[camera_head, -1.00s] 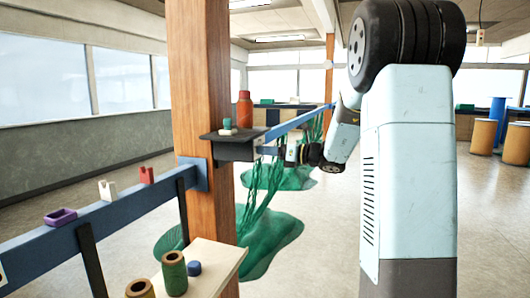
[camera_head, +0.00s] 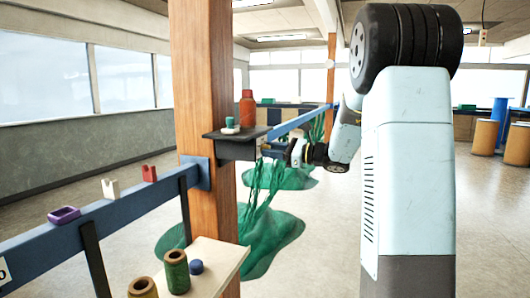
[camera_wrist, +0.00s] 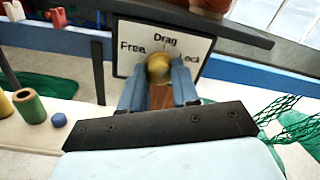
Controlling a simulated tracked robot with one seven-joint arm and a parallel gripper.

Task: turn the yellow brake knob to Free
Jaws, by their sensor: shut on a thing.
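The yellow brake knob (camera_wrist: 159,67) is in the middle of the wrist view, in front of a white plate (camera_wrist: 135,64) lettered Free on the left, Drag at the top and Lock on the right. My gripper (camera_wrist: 158,75) is shut on the knob, with one blue finger on each side of it. I cannot tell exactly which word the knob points to. In the head view my gripper (camera_head: 292,153) is small, beside the dark shelf box (camera_head: 234,147) on the wooden post, and the knob is hidden.
A red bottle (camera_head: 247,108) and small items stand on the shelf. The blue rail (camera_head: 110,222) on the left holds small coloured pieces. Spools (camera_head: 177,271) stand on a pale board below. Green nets (camera_head: 255,240) hang and lie on the floor.

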